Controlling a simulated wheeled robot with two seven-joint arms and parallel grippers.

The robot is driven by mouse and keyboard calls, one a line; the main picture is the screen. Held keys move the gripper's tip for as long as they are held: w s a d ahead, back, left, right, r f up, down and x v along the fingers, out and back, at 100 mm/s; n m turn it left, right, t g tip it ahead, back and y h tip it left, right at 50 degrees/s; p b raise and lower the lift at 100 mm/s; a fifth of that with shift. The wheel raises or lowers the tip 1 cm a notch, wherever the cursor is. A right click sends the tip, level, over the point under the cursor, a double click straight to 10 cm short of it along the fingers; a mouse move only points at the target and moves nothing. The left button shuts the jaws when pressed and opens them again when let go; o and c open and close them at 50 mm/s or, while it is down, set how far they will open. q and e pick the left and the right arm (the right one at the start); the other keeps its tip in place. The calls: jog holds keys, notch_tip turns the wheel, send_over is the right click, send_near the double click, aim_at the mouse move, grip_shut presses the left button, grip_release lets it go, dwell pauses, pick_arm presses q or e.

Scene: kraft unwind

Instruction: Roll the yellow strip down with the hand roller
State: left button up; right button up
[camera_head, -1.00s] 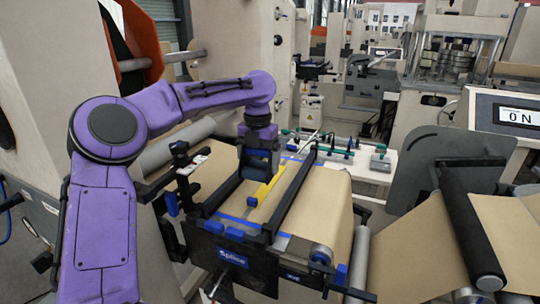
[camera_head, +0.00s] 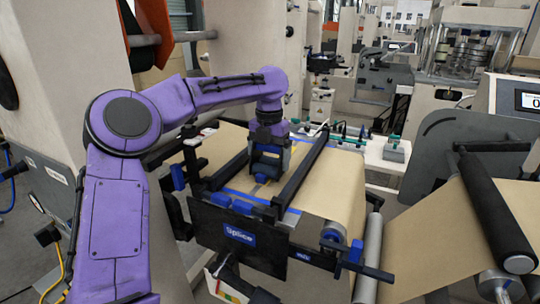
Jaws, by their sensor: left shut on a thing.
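My left gripper (camera_head: 268,168) reaches down over the splice table between two dark rails. It is shut on a tool, which I take to be the hand roller; a blue part (camera_head: 271,190) shows just below the fingers, close to the table. Whether the roller touches the strip cannot be told. Brown kraft paper (camera_head: 333,185) covers the table, with blue lines across it. My right gripper is not in view.
A black front plate with a "Splice" label (camera_head: 240,236) stands at the near edge. The right dark rail (camera_head: 302,172) runs close beside the gripper. A white tool shelf (camera_head: 385,152) stands behind. A black roller (camera_head: 492,215) with paper is at the right.

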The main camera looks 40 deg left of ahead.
pick_arm(q)
jog(key=shift+f, duration=0.3)
dwell(0.7)
